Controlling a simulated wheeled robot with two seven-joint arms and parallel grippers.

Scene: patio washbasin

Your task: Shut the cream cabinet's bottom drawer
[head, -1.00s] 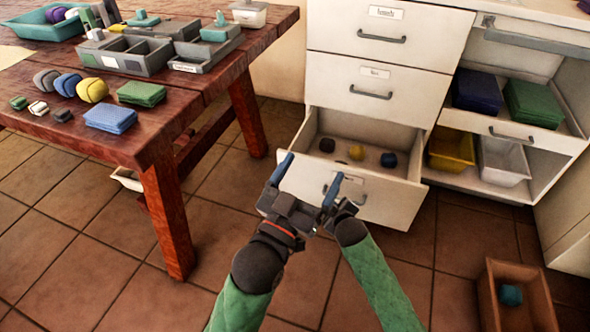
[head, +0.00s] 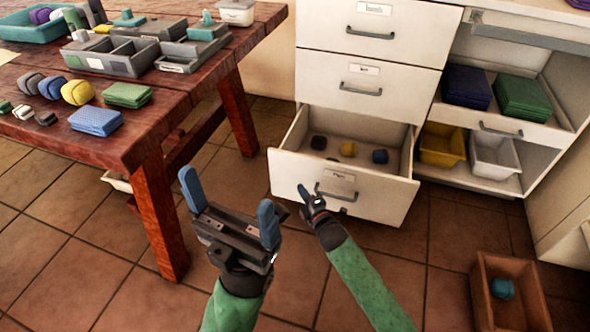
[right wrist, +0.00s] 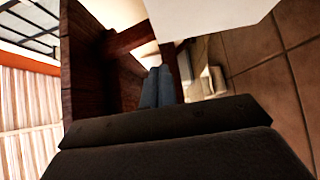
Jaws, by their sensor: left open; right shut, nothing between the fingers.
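The cream cabinet (head: 368,55) stands at the back centre. Its bottom drawer (head: 295,178) is pulled open, with a dark, a yellow and a blue item inside. The drawer's grey bar handle (head: 336,194) is on its front. My right gripper (head: 302,190) is shut and empty, in front of the left half of the drawer front; I cannot tell whether it touches. Its blue fingers lie together in the right wrist view (right wrist: 157,88). My left gripper (head: 230,205) is open and empty, nearer the camera, between the table and the drawer.
A red-brown wooden table (head: 140,150) with trays, sponges and cloths stands at the left. Open shelves (head: 515,185) with cloths and bins are right of the cabinet. A wooden crate (head: 483,300) holding a teal item sits on the tiled floor at lower right.

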